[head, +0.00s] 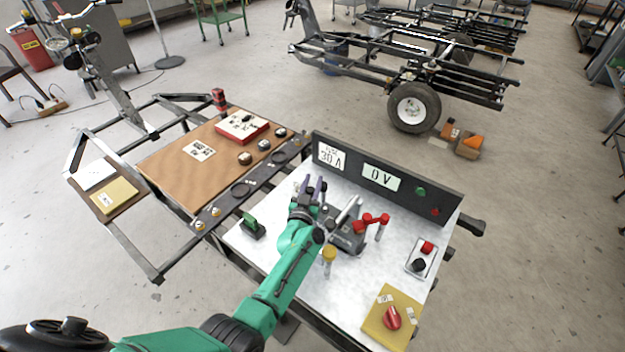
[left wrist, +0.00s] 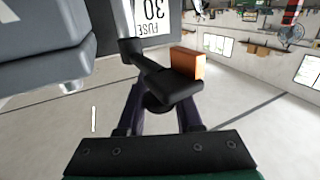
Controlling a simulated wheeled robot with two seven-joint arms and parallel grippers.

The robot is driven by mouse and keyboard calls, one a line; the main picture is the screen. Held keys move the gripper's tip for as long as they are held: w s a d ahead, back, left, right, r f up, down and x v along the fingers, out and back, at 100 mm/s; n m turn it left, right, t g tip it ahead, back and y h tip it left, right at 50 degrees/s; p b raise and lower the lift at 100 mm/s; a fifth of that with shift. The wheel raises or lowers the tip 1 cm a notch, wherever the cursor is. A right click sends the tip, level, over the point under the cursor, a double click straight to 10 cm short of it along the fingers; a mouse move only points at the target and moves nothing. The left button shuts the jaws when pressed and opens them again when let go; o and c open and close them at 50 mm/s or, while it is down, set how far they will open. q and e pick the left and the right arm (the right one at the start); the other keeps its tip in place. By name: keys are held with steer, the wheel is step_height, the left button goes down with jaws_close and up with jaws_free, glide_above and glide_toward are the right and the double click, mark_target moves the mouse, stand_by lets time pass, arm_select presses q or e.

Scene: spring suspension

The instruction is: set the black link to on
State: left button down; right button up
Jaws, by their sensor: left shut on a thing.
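My left gripper (head: 313,188) has its purple fingers shut at the left part of the white worktop, near the panel's FUSE 30 A label. In the left wrist view the fingers (left wrist: 160,115) close around a black link (left wrist: 165,88), a dark bar with a rounded end. An orange-brown block (left wrist: 187,63) shows right beside or behind it; I cannot tell if it belongs to the link. In the head view the gripper and arm largely hide the black link, so I cannot tell its contact. My right gripper is not in view.
The dark panel (head: 440,193) stands along the worktop's back with a 0 V display (head: 381,177). A red link (head: 372,221), a yellow-capped post (head: 328,254), a green lever (head: 251,226) and a red knob (head: 392,317) surround the arm.

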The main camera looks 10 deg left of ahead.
arm_select(q)
steer(key=c, duration=0.6)
jaws_free()
steer(key=shift+s, duration=0.1)
steer(key=s+p, duration=0.7)
steer(key=s, duration=0.7)
steer(key=shift+s, duration=0.25)
